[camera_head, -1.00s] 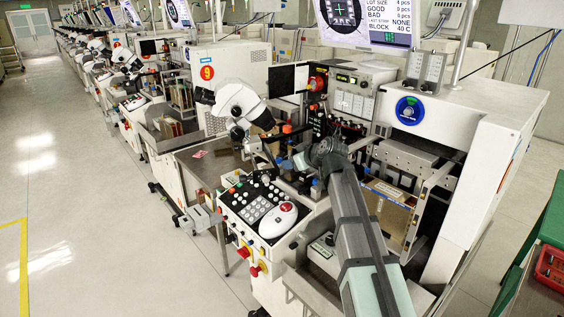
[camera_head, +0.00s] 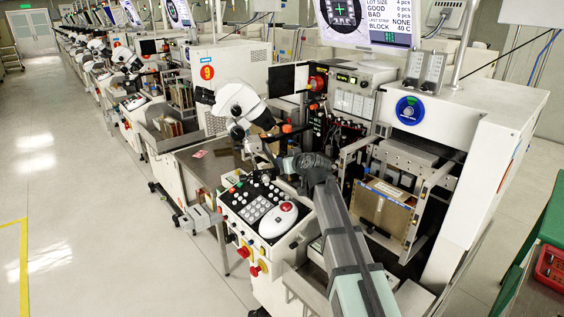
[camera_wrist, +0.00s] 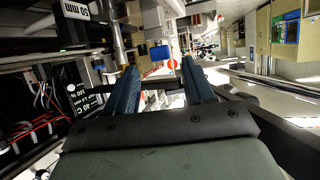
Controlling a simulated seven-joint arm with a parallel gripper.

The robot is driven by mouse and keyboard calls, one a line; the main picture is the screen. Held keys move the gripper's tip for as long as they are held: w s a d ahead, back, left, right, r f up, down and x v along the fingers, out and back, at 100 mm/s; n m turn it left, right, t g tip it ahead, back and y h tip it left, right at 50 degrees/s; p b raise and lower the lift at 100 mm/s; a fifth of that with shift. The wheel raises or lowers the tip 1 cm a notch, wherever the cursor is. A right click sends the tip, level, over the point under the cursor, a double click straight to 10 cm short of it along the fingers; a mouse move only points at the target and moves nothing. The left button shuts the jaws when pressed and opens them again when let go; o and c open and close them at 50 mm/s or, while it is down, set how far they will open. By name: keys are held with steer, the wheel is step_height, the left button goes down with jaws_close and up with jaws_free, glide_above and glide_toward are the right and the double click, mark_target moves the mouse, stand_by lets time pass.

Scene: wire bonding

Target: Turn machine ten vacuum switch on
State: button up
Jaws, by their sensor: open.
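The nearest machine (camera_head: 480,110) stands just in front of the one marked 9, and no number ten is readable on it. I cannot single out its vacuum switch. Its control panel (camera_head: 262,207) has many buttons and a white mouse-like device (camera_head: 278,220). My gripper (camera_head: 272,158) is above the back edge of this panel, below the microscope. In the wrist view my gripper (camera_wrist: 160,75) is open, its two blue fingers apart with nothing held. A blue cap-like part (camera_wrist: 159,52) shows beyond the fingertips; I cannot tell what it is.
The white microscope (camera_head: 240,102) overhangs the work area close to my gripper. Red wires (camera_wrist: 38,135) lie at left in the wrist view. A brass-coloured magazine (camera_head: 382,208) sits right of my arm. The aisle floor (camera_head: 80,200) at left is clear.

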steer(key=shift+x, duration=1.9)
steer(key=shift+c, duration=0.5)
jaws_close()
